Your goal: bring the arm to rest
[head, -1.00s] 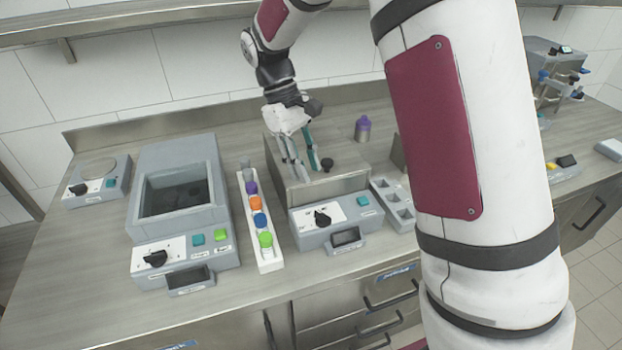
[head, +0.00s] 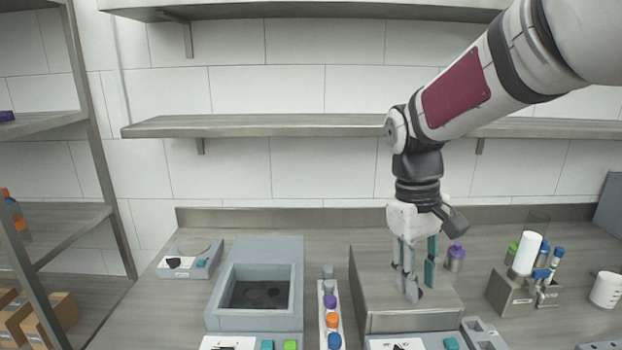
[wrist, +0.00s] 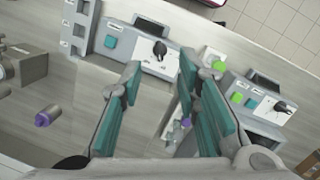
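My gripper (head: 418,277) points down above the steel-topped machine (head: 372,300) at the middle right of the bench in the head view. Its teal-padded fingers are apart with nothing between them; the wrist view also shows my gripper (wrist: 160,85) open and empty. I cannot tell exactly how high the fingertips are above the machine's top.
A white rack (head: 322,315) with coloured caps stands left of the machine, beside a grey basin unit (head: 213,315). A holder with tubes (head: 512,292) is farther right. Shelves (head: 300,126) cross the wall behind.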

